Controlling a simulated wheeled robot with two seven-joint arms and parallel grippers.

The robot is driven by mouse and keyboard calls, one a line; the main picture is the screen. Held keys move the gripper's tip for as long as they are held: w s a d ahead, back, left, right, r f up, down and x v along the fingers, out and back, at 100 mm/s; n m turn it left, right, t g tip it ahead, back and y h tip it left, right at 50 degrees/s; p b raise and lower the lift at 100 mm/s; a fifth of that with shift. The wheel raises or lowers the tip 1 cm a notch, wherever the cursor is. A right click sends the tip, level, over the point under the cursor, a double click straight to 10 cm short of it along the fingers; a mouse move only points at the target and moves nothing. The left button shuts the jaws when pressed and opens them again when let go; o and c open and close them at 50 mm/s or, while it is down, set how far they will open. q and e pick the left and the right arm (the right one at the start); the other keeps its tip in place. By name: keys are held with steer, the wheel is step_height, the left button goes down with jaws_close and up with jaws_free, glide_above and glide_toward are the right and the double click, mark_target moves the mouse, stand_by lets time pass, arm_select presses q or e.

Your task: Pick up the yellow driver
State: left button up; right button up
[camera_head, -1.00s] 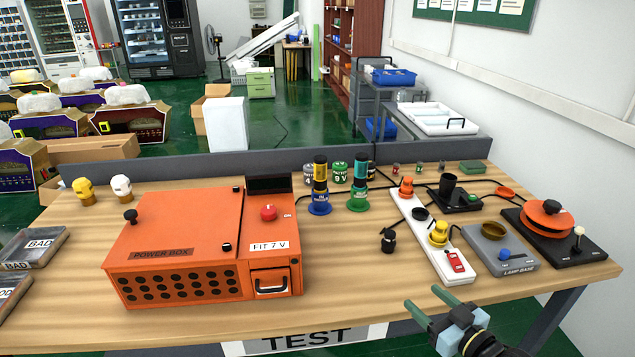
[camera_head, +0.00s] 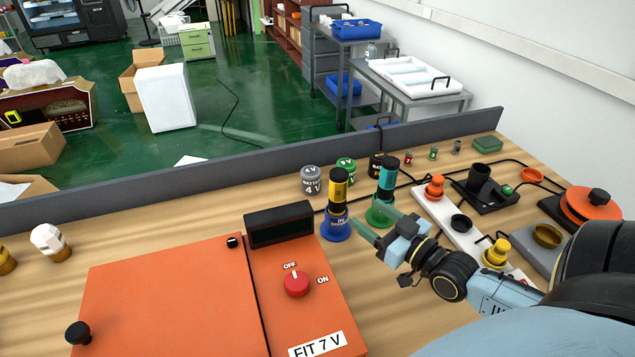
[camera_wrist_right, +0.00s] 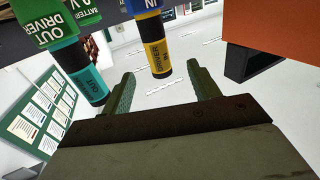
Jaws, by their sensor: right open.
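The yellow driver (camera_head: 338,190) stands upright in a blue holder (camera_head: 336,229) behind the orange power box. My right gripper (camera_head: 371,218) is open and empty, just right of and in front of the blue holder. In the right wrist view, which appears upside down, the yellow-and-black driver (camera_wrist_right: 156,55) shows between the two green fingers (camera_wrist_right: 160,70), apart from both. I cannot tell its exact distance from them. My left gripper is not in view.
A teal driver (camera_head: 387,178) stands in a green holder (camera_head: 381,211) close by on the right, partly behind my gripper. The orange power box (camera_head: 170,300) and its dark display (camera_head: 280,224) lie left. Battery cans (camera_head: 311,180) stand behind. A white strip (camera_head: 462,236) is to the right.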

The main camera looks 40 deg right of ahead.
mark_target(343, 195)
steer(key=w, duration=0.4)
steer(key=shift+w+a+r, duration=0.15)
steer(key=shift+w+a, duration=0.05)
steer(key=shift+w, duration=0.05)
steer(key=shift+w+a, duration=0.1)
steer(key=shift+w, duration=1.8)
steer(key=w, duration=0.3)
steer(key=shift+w+r, duration=0.15)
steer(key=shift+w, duration=0.65)
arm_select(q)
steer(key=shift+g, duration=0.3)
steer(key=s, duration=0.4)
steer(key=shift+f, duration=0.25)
arm_select(e)
jaws_close()
